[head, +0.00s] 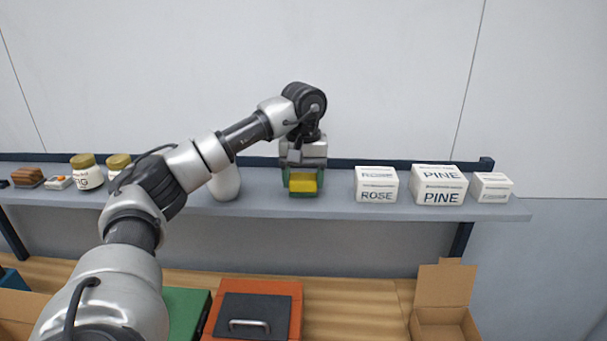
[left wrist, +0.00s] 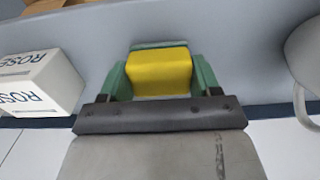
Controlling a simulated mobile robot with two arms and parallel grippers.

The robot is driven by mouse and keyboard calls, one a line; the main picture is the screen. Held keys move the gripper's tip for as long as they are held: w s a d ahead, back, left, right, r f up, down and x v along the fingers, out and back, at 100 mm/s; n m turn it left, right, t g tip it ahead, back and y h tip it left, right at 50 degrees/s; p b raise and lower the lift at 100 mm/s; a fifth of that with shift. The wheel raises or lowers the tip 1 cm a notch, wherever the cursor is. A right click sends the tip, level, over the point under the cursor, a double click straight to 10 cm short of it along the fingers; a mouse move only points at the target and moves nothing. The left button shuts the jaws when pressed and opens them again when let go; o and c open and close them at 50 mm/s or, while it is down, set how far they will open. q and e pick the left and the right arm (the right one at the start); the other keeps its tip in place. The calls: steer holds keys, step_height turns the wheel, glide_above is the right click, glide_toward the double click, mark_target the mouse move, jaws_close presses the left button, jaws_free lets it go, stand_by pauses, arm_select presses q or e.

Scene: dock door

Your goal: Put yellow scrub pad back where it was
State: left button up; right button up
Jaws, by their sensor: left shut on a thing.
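The yellow scrub pad (head: 303,184) is between the green fingers of my left gripper (head: 303,182), at the grey wall shelf (head: 335,208). In the left wrist view the pad (left wrist: 160,72) fills the space between the two fingers of my left gripper (left wrist: 160,80), which is shut on it. A green strip shows along the pad's far edge. I cannot tell whether the pad touches the shelf top. My right gripper is not in view.
White ROSE (head: 376,186) and PINE (head: 438,186) boxes and a smaller white box (head: 491,187) stand right of the gripper. A white rounded vessel (head: 226,184) stands left. Jars (head: 87,173) are farther left. An open cardboard box (head: 443,306) and red case (head: 286,295) are below.

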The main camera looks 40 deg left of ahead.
arm_select(q)
steer(key=shift+a+f, duration=0.1)
steer(key=shift+f, duration=0.1)
steer(key=o, duration=0.7)
steer(key=shift+f, duration=0.1)
steer(key=shift+o, duration=0.9)
